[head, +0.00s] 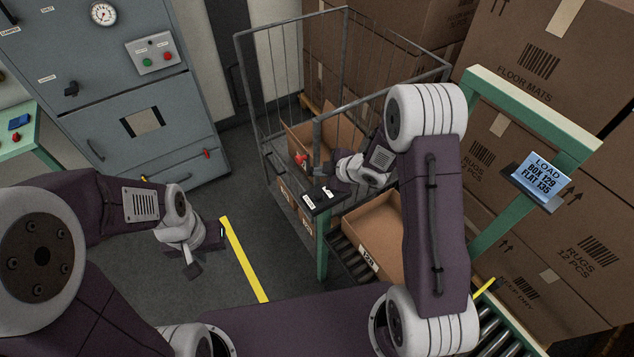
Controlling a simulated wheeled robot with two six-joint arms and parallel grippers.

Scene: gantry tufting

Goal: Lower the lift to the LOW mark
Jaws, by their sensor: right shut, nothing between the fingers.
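A small dark control panel (322,202) with white labels stands on a green post (322,250) near the middle. The labels are too small to read, and I cannot make out a LOW mark. My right gripper (320,181) is shut and empty just above the panel's far edge; I cannot tell whether it touches. A red knob (301,160) shows just beyond it. Rollers (345,257) under an open cardboard box (372,222) may be part of the lift. My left gripper (196,266) hangs over the floor at left, apart from everything; its finger gap is unclear.
A wire cage cart (345,70) holding cartons stands behind the panel. A display (540,180) reading "LOAD BOX 129 FLAT 135" is on a green frame at right. Large cartons (540,60) are stacked behind. A grey cabinet (130,90) stands at left. Floor around the yellow line (244,260) is clear.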

